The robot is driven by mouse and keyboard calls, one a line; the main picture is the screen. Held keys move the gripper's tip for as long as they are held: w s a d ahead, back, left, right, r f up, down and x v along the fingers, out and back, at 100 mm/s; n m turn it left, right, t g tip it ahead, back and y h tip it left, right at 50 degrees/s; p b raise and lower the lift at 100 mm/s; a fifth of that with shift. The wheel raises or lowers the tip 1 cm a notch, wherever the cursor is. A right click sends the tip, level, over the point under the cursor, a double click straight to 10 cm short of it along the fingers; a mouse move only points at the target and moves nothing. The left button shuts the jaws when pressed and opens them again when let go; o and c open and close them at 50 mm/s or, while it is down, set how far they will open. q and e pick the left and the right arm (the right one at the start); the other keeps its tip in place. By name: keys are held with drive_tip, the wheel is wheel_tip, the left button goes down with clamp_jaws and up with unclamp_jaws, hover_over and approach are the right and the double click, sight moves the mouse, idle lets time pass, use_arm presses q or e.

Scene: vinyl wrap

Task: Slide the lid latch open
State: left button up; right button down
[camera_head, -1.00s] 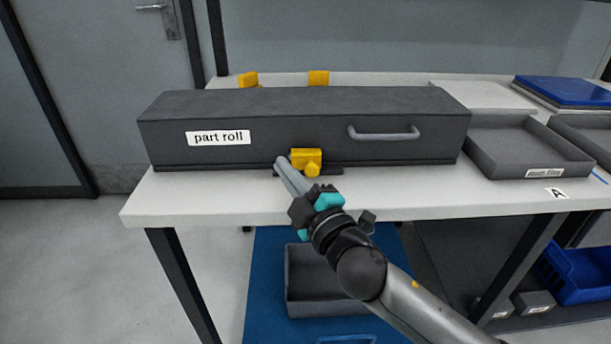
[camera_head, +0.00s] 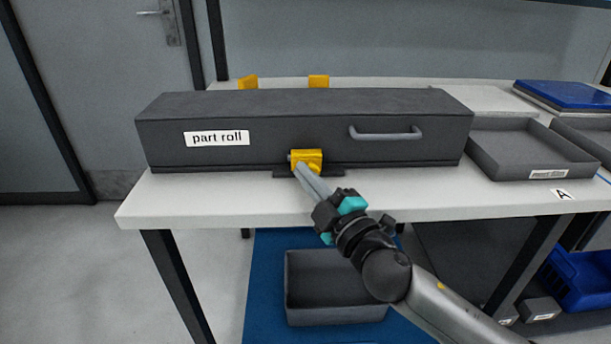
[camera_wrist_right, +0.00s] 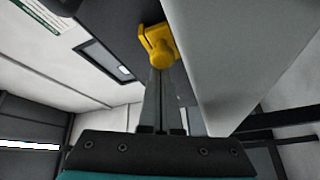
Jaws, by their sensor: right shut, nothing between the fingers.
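A long dark grey box (camera_head: 290,128) labelled "part roll" lies on the white table, its lid down. A yellow latch (camera_head: 308,158) sits low on its front face, left of the grey handle (camera_head: 385,133). My right gripper (camera_head: 300,169) is shut and empty, its fingertips at the latch's lower left part. In the right wrist view the yellow latch (camera_wrist_right: 160,46) stands just beyond the tips of the shut fingers (camera_wrist_right: 160,75). Whether they touch it I cannot tell. My left gripper is not in view.
The white table (camera_head: 200,200) has a bare front strip. A grey tray (camera_head: 545,162) and blue folders (camera_head: 565,95) are to the right. Two yellow pieces (camera_head: 318,81) show behind the box. A grey bin (camera_head: 330,300) sits below the table.

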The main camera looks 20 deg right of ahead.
sight(316, 166)
drive_tip(key=d, duration=0.1)
drive_tip(key=s+d, duration=0.1)
drive_tip(key=d, duration=0.1)
drive_tip(key=shift+f, duration=0.1)
drive_tip(key=shift+d, duration=0.35)
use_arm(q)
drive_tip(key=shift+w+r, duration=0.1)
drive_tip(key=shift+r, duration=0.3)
use_arm(e)
drive_tip(key=shift+d, duration=0.1)
